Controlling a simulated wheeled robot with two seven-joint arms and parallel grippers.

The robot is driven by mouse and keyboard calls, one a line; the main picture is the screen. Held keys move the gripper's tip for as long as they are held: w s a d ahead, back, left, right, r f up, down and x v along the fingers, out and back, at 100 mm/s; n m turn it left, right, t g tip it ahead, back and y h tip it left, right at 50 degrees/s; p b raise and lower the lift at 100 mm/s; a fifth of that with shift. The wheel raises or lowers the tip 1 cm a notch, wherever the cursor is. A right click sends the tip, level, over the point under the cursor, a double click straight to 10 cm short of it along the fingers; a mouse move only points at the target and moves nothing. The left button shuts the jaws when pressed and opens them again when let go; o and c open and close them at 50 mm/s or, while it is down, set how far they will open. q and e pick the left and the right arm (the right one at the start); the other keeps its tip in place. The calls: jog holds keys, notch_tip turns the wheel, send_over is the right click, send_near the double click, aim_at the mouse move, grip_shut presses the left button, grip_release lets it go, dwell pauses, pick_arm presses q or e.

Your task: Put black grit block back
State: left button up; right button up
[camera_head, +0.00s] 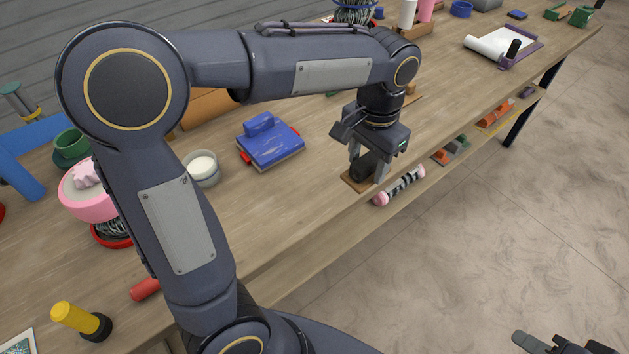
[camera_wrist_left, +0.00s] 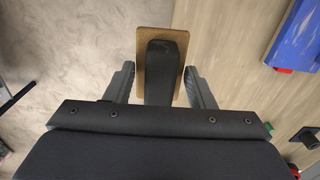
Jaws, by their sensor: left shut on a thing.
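The black grit block (camera_head: 366,163) is a dark, rounded long block near the front edge of the table. My left gripper (camera_head: 368,174) points down and is shut on it, with one finger on each side. In the left wrist view the black block (camera_wrist_left: 162,68) lies lengthwise between the two fingers (camera_wrist_left: 162,88). A brown cork-like pad (camera_wrist_left: 180,14) shows beneath the block, reaching out past its sides and far end. I cannot tell whether block and pad touch. My right gripper (camera_head: 565,345) shows only in part at the bottom right corner, away from the table.

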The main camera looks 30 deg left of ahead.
pick_arm(q)
jog(key=a+f, duration=0.2)
jog(key=a, duration=0.1)
jog(key=a+f, duration=0.2)
jog(key=a, duration=0.1)
jog(key=a+f, duration=0.3)
jog(key=shift+s+a+p, duration=0.3)
jog(key=shift+s+p, duration=0.05)
jog(key=shift+s, duration=0.05)
jog(key=shift+a+f, duration=0.4)
jog(key=shift+f, duration=0.1)
jog(key=shift+a+f, duration=0.25)
jog(key=shift+f, duration=1.3)
jog(key=shift+f, duration=0.15)
jog(key=shift+f, duration=0.15)
jog(key=o, duration=0.9)
